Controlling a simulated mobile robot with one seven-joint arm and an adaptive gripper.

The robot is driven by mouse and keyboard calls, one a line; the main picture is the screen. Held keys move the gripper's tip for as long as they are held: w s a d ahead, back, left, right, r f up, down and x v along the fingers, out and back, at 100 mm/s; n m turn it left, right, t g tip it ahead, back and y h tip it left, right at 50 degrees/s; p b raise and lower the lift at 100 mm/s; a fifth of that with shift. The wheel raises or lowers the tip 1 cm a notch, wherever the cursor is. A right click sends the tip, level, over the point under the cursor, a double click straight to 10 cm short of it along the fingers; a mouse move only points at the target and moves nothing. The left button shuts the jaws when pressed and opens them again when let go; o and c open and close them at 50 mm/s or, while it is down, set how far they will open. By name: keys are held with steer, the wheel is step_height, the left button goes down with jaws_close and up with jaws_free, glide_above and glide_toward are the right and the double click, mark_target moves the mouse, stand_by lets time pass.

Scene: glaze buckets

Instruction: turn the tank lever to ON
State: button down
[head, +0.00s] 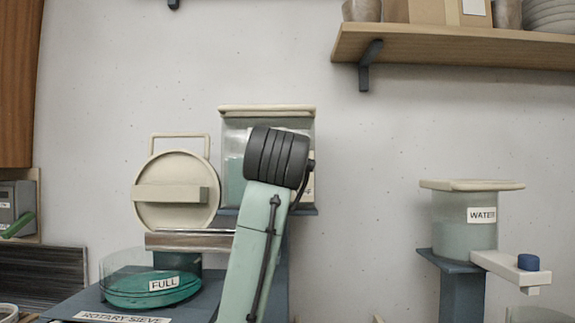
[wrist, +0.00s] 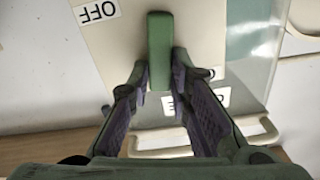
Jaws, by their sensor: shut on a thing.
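The tank lever (wrist: 159,30) is a green bar on a cream plate (wrist: 205,30) in the wrist view. An OFF label (wrist: 98,11) sits up and left of the lever, upside down in this view. My gripper (wrist: 160,80) is shut on the lever's lower part, one finger on each side. No ON label is readable; another label (wrist: 222,97) is partly covered by a finger. In the head view a tank with a cream lid (head: 268,109) stands behind my arm, which hides the lever and my gripper.
A round cream lid with a handle (head: 172,165) and a teal basin marked FULL (head: 130,297) stand left of the tank. A WATER tank (head: 450,238) with a blue-knobbed spout is at right. A wooden shelf (head: 460,48) juts out at upper right.

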steer(key=shift+a+n, duration=0.3)
steer(key=shift+n, duration=0.8)
steer(key=shift+a, duration=0.1)
steer(key=c, duration=1.5)
jaws_free()
steer(key=shift+s, duration=0.1)
steer(key=s, duration=1.2)
